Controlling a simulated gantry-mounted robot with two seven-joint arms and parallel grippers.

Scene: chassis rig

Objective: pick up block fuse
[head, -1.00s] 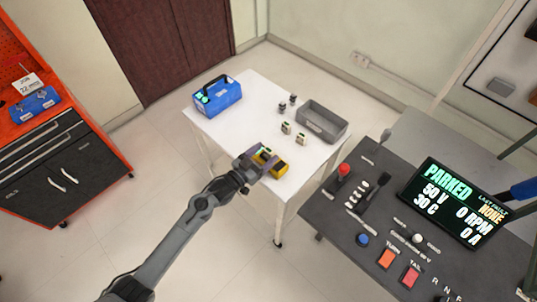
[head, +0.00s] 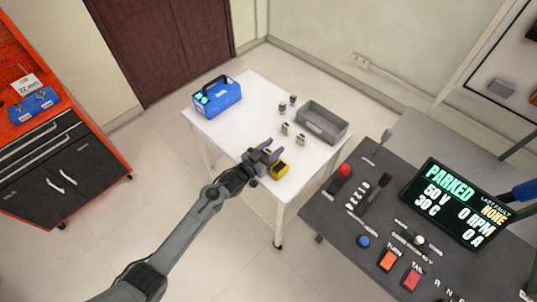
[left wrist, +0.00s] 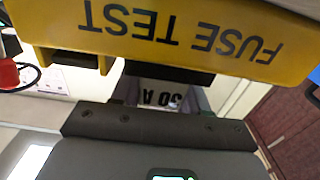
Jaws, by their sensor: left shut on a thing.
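My left gripper (head: 271,152) is over the near edge of the white table, just beside a yellow fuse tester (head: 280,171). It is shut on a small pale block fuse (left wrist: 162,98), which shows between the fingers in the left wrist view with upside-down lettering that seems to read 50 A. A hint of green shows between the fingers in the head view. The yellow tester (left wrist: 170,35), lettered FUSE TEST, fills the top of the wrist view and hides part of the fuse. Two pale blocks with green (head: 286,128) (head: 301,140) stand farther back. My right gripper is out of view.
On the white table (head: 240,128) are a blue case (head: 218,97) at the far left, a grey open bin (head: 322,124) at the right, and two small dark parts (head: 282,107) (head: 293,99). A dark control console (head: 345,215) with a PARKED display stands close to the right.

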